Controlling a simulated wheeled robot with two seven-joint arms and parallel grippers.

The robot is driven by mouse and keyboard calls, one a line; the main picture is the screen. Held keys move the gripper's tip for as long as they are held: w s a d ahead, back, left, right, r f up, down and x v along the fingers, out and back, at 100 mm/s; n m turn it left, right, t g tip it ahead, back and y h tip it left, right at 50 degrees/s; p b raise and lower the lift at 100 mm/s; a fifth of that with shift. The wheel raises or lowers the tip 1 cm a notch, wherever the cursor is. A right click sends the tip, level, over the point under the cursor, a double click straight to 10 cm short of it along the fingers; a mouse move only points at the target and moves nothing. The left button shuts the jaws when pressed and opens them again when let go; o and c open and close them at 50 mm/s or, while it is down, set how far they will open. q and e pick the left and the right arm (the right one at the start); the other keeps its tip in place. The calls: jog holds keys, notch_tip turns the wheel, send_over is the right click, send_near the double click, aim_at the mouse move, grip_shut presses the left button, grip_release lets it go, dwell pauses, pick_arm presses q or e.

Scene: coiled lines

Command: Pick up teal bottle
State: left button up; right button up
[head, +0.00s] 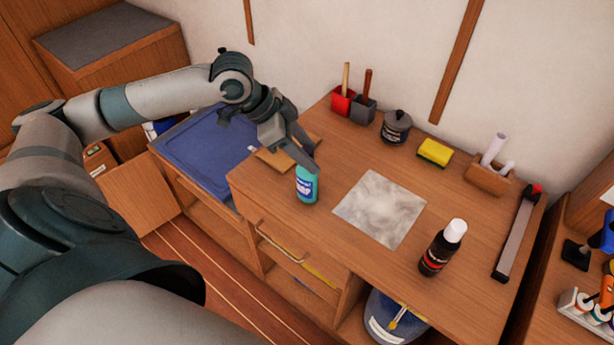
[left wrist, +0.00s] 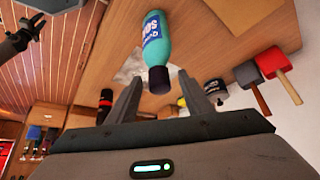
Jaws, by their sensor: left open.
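The teal bottle (head: 306,186) stands upright near the front left edge of the wooden counter, with a blue and white label. My left gripper (head: 309,162) is at its top, and its fingers hide the cap in the head view. In the left wrist view, the bottle (left wrist: 156,42) has its dark cap near the tips of the open left gripper (left wrist: 160,77). The fingers stand apart on both sides of the cap, with no clear contact. A dark shape at the left of the wrist view seems to be my right gripper (left wrist: 18,42); its jaws are unclear.
A blue lid (head: 205,150) is at left.

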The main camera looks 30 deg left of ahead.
dwell(0.3)
pick_arm(q)
grip_shut()
jog(key=shift+r, duration=0.1)
